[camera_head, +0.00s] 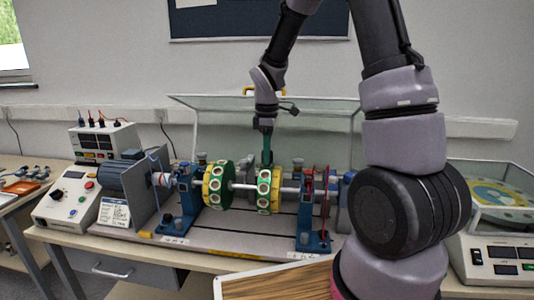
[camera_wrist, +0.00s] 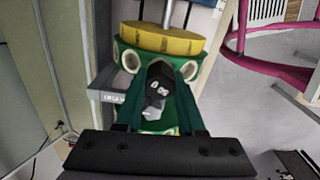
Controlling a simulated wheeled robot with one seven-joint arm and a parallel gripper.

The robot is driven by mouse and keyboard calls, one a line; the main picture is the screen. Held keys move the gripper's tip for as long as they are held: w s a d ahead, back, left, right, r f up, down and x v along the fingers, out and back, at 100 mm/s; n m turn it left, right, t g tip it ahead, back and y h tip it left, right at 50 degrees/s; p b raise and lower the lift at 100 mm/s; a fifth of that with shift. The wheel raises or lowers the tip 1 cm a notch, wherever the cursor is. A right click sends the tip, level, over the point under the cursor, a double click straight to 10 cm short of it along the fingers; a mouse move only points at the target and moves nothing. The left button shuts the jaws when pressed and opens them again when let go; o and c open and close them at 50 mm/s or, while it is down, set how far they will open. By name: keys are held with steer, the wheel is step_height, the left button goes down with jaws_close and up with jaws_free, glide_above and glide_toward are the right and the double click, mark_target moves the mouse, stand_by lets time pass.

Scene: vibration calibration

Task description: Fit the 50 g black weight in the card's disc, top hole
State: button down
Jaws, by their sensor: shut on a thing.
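The shaft carries two green and yellow discs with holes in their rims: a left disc (camera_head: 217,186) and a right disc (camera_head: 264,192). My gripper (camera_head: 267,158) points down at the top of the right disc. In the wrist view my gripper (camera_wrist: 158,84) is shut on a black weight (camera_wrist: 160,72) with a pale number on its face. The weight is over the green rim of the disc, between two pale-ringed holes. The hole under it is hidden, and I cannot tell how deep the weight sits. The white card (camera_head: 114,212) leans at the motor; its text is too small to read.
Blue bearing stands (camera_head: 312,215) flank the discs, and a grey motor (camera_head: 130,183) is at left. A clear guard (camera_head: 330,128) stands behind the rig. A control box (camera_head: 65,203) is far left. A wooden board (camera_head: 280,284) lies in front.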

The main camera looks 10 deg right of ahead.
steer(key=shift+f, duration=0.35)
steer(key=shift+c, duration=2.2)
jaws_free()
step_height(320, 180, up, 11)
steer(key=shift+f, duration=0.1)
